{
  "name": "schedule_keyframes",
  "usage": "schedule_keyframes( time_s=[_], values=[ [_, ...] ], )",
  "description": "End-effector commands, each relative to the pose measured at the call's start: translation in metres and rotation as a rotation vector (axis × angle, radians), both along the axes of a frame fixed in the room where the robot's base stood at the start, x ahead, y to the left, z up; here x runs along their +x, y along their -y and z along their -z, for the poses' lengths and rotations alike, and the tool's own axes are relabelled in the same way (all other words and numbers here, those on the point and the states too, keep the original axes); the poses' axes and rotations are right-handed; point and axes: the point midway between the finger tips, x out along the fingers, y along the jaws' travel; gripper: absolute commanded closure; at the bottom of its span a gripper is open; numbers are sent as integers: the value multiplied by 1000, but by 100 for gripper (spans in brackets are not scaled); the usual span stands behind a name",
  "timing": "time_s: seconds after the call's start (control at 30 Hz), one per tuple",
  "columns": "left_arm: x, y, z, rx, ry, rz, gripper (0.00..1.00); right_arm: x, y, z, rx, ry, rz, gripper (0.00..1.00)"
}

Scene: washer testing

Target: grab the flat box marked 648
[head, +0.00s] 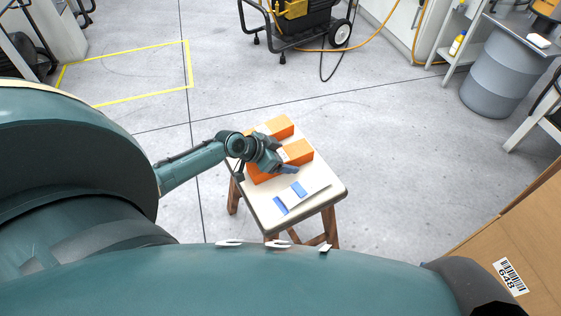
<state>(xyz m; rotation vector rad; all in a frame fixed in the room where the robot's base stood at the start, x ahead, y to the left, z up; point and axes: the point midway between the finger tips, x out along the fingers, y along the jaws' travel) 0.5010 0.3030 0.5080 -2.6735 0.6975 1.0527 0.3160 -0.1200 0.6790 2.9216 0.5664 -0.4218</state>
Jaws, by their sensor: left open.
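The flat box marked 648 (520,245) is a large brown cardboard box at the lower right, cut off by the picture's edge. Its white barcode label with the number 648 faces me. My left gripper (284,159) is far to its left, over a small stool (335,186), and does not touch the box. The left gripper is open, its fingers close to an orange block (299,151); whether they touch that block I cannot tell. My right gripper is not in view.
Several orange blocks and flat blue pieces (299,189) lie on the stool. A grey drum (495,83) and a shelf stand at the upper right. A wheeled machine (295,25) stands at the back. Floor between stool and box is clear.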

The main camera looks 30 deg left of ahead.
Motion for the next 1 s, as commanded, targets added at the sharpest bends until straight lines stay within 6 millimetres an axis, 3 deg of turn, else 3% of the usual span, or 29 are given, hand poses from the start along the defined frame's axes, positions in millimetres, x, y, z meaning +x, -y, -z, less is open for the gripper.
schedule_keyframes(
  time_s=[0.33,1.0],
  values=[
    [6,3,6,0,0,0,22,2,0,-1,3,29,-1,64],
    [6,3,6,0,0,0,77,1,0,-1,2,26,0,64]
  ],
)
